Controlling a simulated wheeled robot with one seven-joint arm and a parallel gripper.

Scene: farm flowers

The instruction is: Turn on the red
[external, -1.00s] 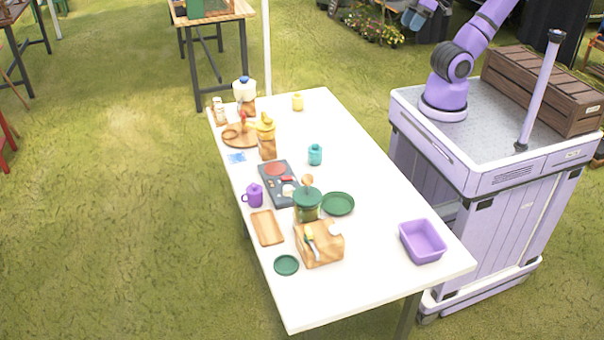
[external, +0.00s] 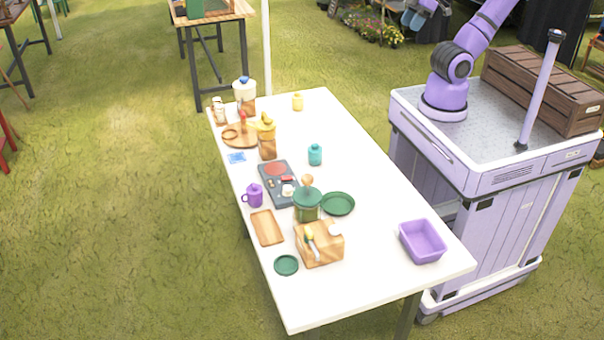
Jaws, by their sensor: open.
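A dark grey cooking plate (external: 268,184) lies on the white table, left of its middle. A round red burner (external: 275,168) is on its far part. Small red and white parts (external: 287,183) sit on the near part; they are too small to make out as knobs or switches. The pot beside it hides part of the near end. My gripper (external: 412,20) hangs at the top edge of the picture, partly cut off. It is open, appears empty, and is far from the cooking plate, back and to the right.
A green pot (external: 307,206) stands against the plate's near end. A purple mug (external: 254,195) is to its left, a wooden block (external: 267,147) behind it. A teal jar (external: 315,154) and green dish (external: 338,204) are to the right.

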